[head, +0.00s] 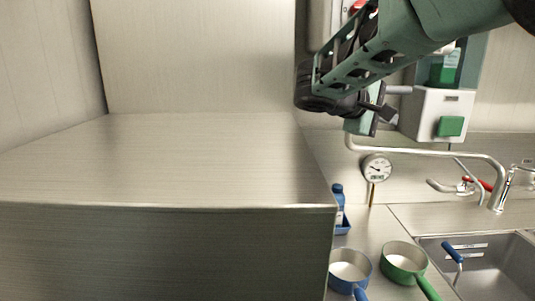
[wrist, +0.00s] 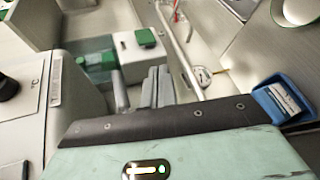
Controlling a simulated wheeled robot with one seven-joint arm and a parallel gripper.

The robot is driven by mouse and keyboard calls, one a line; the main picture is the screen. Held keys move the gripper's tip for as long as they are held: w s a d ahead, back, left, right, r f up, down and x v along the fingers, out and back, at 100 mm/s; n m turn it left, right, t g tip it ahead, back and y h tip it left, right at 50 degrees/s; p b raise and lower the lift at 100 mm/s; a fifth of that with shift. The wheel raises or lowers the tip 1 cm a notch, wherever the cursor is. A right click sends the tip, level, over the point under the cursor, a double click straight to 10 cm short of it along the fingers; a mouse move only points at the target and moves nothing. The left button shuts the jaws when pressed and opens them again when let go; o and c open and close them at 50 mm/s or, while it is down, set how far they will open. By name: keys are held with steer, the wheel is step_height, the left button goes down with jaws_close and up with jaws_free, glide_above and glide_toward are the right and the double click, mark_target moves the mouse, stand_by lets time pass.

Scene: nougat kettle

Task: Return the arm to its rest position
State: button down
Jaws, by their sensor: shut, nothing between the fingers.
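My arm (head: 365,60) is teal and black and reaches in from the upper right of the head view, raised above the counter. My gripper (head: 382,110) hangs at its end, in front of the back wall and left of a white box with a green button (head: 450,126). In the wrist view my gripper's grey fingers (wrist: 156,84) are together, with nothing seen held between them. Part of the gripper in the head view is dark and hard to make out.
A large metal box-like surface (head: 180,165) fills the left.

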steer(key=s+d+f+g+y, duration=0.2)
steer(key=s+d+f+y, duration=0.1)
steer(key=f, duration=0.4)
steer(key=s+d+f+g+y, duration=0.1)
steer(key=s+d+f+y, duration=0.1)
steer(key=s+d+f, duration=0.3)
steer(key=s+a+f+m+y, duration=0.1)
steer(key=s+f+m+y, duration=0.65)
steer(key=s+f, duration=0.5)
steer(key=s+a+r+n+g, duration=0.3)
steer(key=s+a+n, duration=0.5)
steer(key=s+a, duration=0.6)
steer(key=a, duration=0.4)
steer(key=shift+s+a+y, duration=0.25)
steer(key=shift+y, duration=0.1)
steer(key=shift+r, duration=0.1)
